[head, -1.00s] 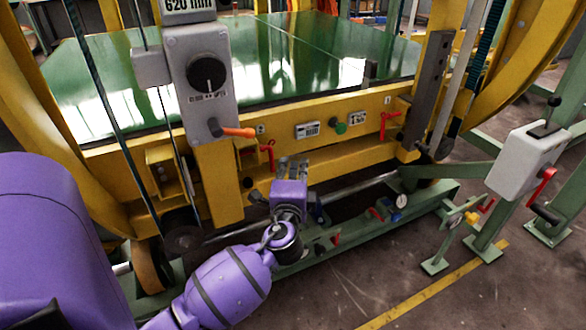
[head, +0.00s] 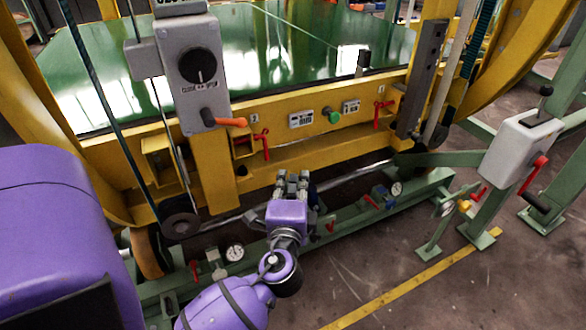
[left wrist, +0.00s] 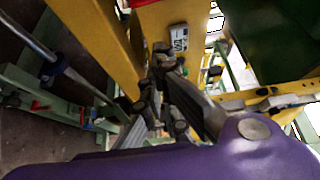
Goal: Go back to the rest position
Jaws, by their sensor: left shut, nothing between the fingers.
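My left gripper (head: 292,182) is shut and empty in the head view. It is in front of the yellow lower beam (head: 290,165) of the machine, above the green base rail (head: 340,213). In the left wrist view its fingers (left wrist: 160,72) come together in the middle, with the yellow frame (left wrist: 115,45) beyond them. No object is between the fingers. My right gripper is in neither view.
A grey control box with a black knob (head: 198,65) and an orange-handled lever (head: 232,122) stands left of the gripper. Red levers (head: 262,143) and a green button (head: 333,117) sit on the yellow beam. Gauges (head: 235,252) line the green rail. Open floor (head: 400,265) lies at right front.

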